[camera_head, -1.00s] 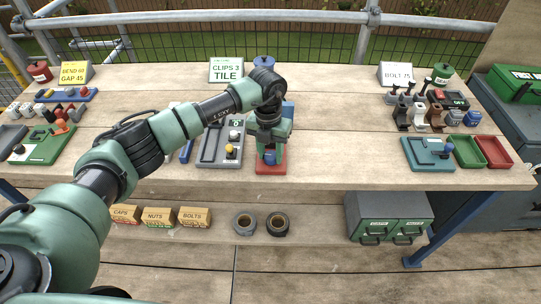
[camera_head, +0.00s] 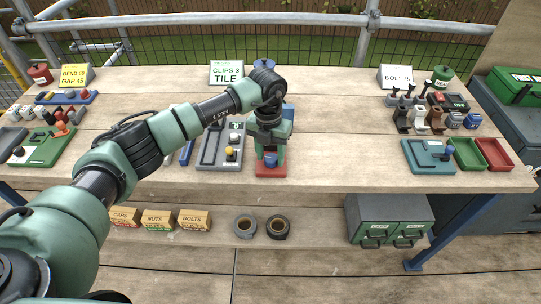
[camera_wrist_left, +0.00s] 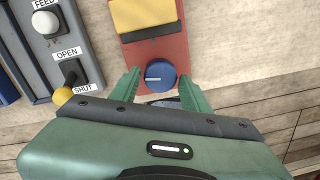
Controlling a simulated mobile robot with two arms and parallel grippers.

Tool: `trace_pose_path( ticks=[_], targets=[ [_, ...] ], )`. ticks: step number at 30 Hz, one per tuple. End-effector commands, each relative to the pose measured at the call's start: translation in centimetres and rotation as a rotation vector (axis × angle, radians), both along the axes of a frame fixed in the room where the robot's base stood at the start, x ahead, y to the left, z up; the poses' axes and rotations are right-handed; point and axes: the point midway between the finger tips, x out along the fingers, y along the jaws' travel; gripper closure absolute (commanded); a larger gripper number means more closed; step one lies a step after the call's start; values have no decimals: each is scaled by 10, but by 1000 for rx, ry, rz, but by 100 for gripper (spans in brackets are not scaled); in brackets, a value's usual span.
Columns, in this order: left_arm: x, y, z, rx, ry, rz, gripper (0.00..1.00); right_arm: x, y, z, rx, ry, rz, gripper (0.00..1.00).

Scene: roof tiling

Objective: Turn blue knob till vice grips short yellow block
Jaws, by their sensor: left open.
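The blue knob (camera_wrist_left: 161,76) sits on the near end of the red vice base (camera_wrist_left: 157,47), with a white pointer line on its face. A yellow block (camera_wrist_left: 143,14) shows at the top edge of the left wrist view, on the red base beyond the knob; its far end and the vice jaws are cut off or hidden there. In the head view my arm covers much of the vice (camera_head: 271,171). My left gripper (camera_wrist_left: 159,78) is open, with one green finger on each side of the knob; I cannot tell whether they touch it. My right gripper is not in view.
Left of the vice is a grey panel (camera_wrist_left: 45,72) with a white knob, an OPEN/SHUT switch and a yellow knob, close to my left finger. The bench (camera_head: 340,160) right of the vice is clear up to a teal device (camera_head: 428,157).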

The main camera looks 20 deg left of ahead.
Motion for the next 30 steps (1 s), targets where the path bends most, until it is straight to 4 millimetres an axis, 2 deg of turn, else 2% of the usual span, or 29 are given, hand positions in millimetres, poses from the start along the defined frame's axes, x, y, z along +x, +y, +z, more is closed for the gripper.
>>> trace_pose_path(
  ticks=[9, 13, 18, 30],
  targets=[
    [1, 2, 52, -2, -6, -1, 53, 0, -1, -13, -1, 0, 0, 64],
    [1, 3, 67, -1, -3, 0, 53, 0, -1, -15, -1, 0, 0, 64],
    [0, 3, 73, 0, 0, 0, 53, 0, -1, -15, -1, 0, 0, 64],
    [0, 2, 73, -2, 0, -1, 53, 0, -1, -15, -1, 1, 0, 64]
  ],
)
